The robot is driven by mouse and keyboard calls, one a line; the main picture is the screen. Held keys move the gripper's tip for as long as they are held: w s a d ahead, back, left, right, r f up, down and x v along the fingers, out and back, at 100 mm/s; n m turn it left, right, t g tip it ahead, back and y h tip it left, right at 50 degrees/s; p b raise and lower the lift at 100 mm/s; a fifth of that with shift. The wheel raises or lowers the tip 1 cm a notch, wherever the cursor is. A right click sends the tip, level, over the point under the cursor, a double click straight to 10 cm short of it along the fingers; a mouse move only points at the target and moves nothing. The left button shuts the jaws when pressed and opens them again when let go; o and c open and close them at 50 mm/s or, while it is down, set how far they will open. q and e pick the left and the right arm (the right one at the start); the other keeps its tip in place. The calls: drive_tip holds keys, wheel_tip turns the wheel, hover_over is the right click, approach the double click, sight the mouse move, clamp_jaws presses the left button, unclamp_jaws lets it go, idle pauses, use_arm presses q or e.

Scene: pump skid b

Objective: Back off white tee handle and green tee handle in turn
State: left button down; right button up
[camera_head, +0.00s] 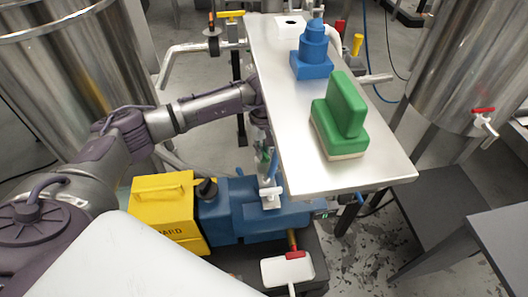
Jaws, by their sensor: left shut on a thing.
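My left gripper (262,145) reaches down beside the left edge of the steel shelf, above the blue pump. It is shut on a small green part, which looks like the green tee handle (265,156); fingers and the shelf edge hide most of it. A white piece (271,194), which looks like the white tee handle, sits just below the gripper on top of the pump, apart from the fingers. My right gripper is not in view.
The steel shelf (300,150) holds a green block-shaped object (340,115) and a blue stepped object (312,52). The blue pump (235,210) has a yellow guard (163,210). A red handle (295,255) is in front. Steel tanks stand left (70,80) and right (470,60).

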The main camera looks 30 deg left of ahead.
use_arm(q)
drive_tip(key=shift+n, duration=0.4)
drive_tip(key=shift+n+p, duration=0.3)
drive_tip(key=shift+n, duration=1)
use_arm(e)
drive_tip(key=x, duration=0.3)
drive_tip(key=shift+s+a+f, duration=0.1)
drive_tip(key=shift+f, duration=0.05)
use_arm(q)
drive_tip(key=shift+n, duration=0.3)
